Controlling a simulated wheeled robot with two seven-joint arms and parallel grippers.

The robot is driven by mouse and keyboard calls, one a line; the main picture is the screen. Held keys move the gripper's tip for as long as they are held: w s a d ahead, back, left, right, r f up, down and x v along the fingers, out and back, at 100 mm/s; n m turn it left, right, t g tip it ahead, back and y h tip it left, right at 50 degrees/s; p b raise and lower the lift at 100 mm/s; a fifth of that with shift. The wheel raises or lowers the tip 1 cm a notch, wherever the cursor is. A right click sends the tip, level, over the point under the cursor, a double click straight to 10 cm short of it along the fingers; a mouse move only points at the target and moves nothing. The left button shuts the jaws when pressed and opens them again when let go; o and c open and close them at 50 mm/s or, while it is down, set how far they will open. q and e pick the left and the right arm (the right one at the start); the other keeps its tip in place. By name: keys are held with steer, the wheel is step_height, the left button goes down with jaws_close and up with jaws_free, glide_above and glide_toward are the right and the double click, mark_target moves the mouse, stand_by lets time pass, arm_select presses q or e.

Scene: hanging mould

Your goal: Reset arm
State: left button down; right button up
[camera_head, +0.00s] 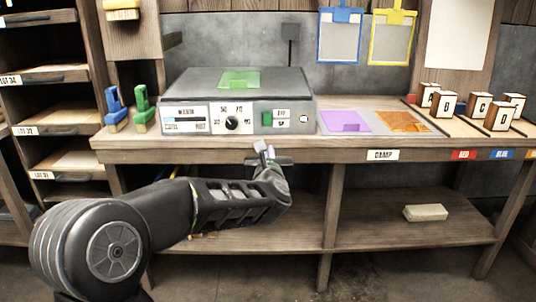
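My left arm comes in from the left, in front of the workbench (350,152). My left gripper (265,151) is at the bench's front edge, below the grey control box (190,92). It is small and seen at an angle, so I cannot tell whether its fingers are open or shut. I see no object in it. My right gripper is not in view.
A green plate (239,79) lies on the box. Purple (345,121) and orange (403,121) sheets lie to its right, with several lettered blocks (443,103) beyond. Blue (340,33) and yellow (391,36) frames hang behind. A pale block (425,212) lies on the lower shelf.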

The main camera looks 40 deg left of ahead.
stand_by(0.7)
